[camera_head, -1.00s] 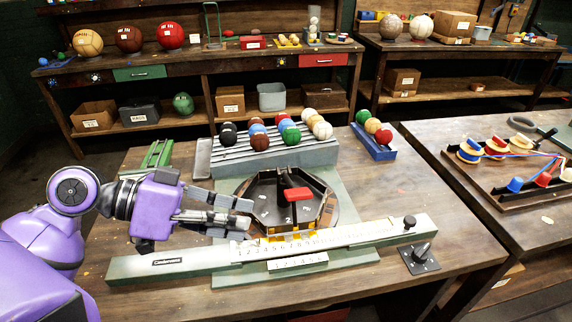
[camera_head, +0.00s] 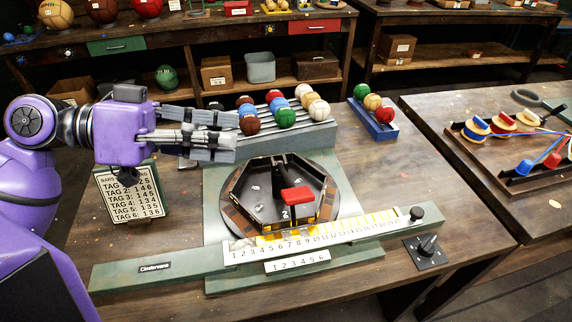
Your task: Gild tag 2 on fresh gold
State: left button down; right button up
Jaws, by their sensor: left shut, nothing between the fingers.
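My left gripper (camera_head: 234,135) is shut and empty, held above the back left of the bench, left of the ball rack. A dark hexagonal tray (camera_head: 262,178) sits on a round base, with small numbered tags inside. Tag 2 (camera_head: 285,213) is at its front wall, below a red-topped handle (camera_head: 296,196). Yellow-gold patches (camera_head: 345,224) show along the strip behind the white numbered scale (camera_head: 270,250). A small plate numbered 1 to 6 (camera_head: 297,262) is below the scale. A card listing tags with numbers (camera_head: 130,197) stands at left; its tag 2 line reads 146. My right gripper is out of view.
A stepped rack (camera_head: 300,135) holds several coloured balls behind the tray. A blue holder (camera_head: 376,124) with three balls is to its right. A black knob (camera_head: 416,213) ends the green bar, and a switch box (camera_head: 427,252) lies beside it. The right bench front is clear.

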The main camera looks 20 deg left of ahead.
pick_arm(q)
send_over(286, 190)
jog(key=f, duration=0.5)
jog(key=shift+w+a+p, duration=0.1)
jog(key=shift+w+p, duration=0.15)
jog(key=shift+p, duration=0.15)
jog(key=shift+s+f, duration=0.2)
jog(key=shift+f, duration=0.15)
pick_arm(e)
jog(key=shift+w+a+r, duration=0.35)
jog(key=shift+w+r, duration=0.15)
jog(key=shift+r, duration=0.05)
